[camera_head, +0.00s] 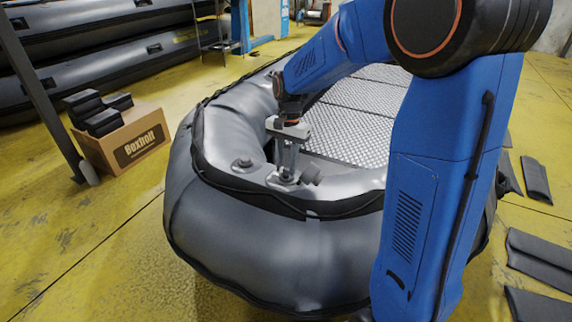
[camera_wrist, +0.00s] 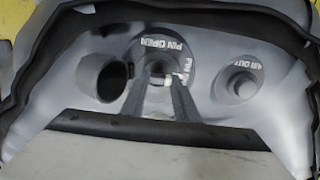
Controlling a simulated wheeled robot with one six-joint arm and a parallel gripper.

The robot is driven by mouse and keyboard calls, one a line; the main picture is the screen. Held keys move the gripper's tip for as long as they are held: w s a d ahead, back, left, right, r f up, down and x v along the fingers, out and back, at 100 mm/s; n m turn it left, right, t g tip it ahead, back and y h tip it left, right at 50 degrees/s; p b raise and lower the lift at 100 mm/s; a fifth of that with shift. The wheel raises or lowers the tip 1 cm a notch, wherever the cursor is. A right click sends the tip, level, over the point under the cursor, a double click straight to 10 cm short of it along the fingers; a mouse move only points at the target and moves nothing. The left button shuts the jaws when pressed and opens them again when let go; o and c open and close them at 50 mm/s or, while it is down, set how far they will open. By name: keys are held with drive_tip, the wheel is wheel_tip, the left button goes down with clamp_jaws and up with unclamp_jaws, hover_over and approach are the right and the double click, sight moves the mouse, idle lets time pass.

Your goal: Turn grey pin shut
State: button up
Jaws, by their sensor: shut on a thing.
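The grey pin (camera_wrist: 158,80) sits in the middle of a round grey valve plate (camera_wrist: 178,46) marked "PIN OPEN", with a second, partly hidden label at its right. My gripper (camera_wrist: 160,76) reaches down over the valve, its two fingers closed around the pin, which they largely hide. In the head view my gripper (camera_head: 286,176) points down onto the valve on the boat's grey tube (camera_head: 225,130). A dark open cap or port (camera_wrist: 104,77) lies left of the valve in the wrist view. A round fitting marked "AIR OUT" (camera_wrist: 241,82) is at the right.
A cardboard box marked "Boxholt" (camera_head: 135,143) with dark blocks stands on the yellow floor at left, by a dark post. Dark flat pads (camera_head: 540,258) lie on the floor at right. More boats (camera_head: 110,60) are stacked behind.

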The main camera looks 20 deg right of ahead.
drive_tip(key=o, duration=1.1)
drive_tip(key=shift+c, duration=0.2)
drive_tip(key=shift+r, duration=0.15)
wheel_tip(320, 180, up, 17)
drive_tip(key=w+d, duration=0.1)
drive_tip(key=shift+w+d, duration=0.2)
